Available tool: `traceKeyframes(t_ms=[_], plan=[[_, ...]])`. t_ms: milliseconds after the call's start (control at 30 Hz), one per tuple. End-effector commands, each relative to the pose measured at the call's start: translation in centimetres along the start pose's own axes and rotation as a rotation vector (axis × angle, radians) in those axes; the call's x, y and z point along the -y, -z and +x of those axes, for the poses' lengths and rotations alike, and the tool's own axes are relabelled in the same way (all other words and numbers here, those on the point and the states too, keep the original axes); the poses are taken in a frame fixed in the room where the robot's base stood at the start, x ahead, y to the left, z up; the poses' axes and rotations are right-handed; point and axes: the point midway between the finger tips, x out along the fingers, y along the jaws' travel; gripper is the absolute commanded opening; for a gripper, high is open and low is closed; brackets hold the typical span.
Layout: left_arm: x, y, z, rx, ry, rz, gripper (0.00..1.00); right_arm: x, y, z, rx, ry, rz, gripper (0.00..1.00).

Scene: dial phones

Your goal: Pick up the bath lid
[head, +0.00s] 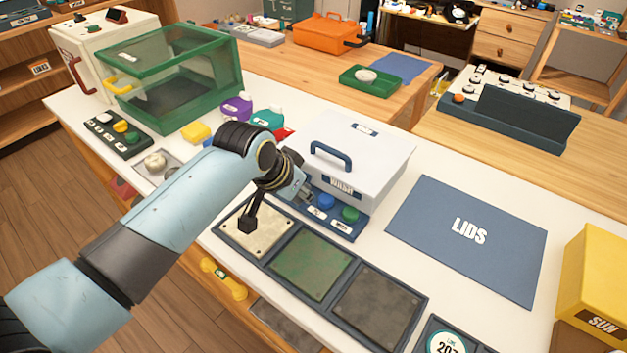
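A white box (381,160) stands on the white counter in the middle of the head view. Its pale top, which looks like a lid, carries a blue arched handle (331,155). A small dark label (342,187) on its front is too small to read surely. My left gripper (299,190) is low at the box's front left corner, beside a blue button and below the handle, apart from the handle. Its fingers are small and partly hidden by the wrist, so their opening is unclear. My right gripper is not in view.
A blue panel with a blue button (326,202) and green button (350,214) lies before the box. Three framed plates (312,264) line the front edge. A flat blue LIDS mat (468,237) is clear at right. A green clear bin (175,75) and yellow box (595,285) flank.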

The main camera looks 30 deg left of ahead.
Motion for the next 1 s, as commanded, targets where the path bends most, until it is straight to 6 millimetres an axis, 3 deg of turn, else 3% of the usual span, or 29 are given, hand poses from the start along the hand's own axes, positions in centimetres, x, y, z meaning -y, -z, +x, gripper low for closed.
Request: traceKeyframes(t_ms=[33, 233, 667, 1000], plan=[[0.0, 1.3, 0.2, -0.006, -0.001, 0.000, 0.00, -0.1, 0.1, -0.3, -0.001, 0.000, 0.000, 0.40], [0.0, 3.1, 1.3, -0.004, 0.001, 0.001, 0.00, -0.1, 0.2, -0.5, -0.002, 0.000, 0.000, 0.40], [0.0, 3.4, 1.6, -0.003, 0.001, 0.001, 0.00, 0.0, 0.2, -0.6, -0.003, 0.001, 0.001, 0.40], [0.0, 5.2, 2.6, -0.005, 0.000, 0.001, 0.00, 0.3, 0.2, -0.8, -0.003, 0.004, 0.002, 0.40]])
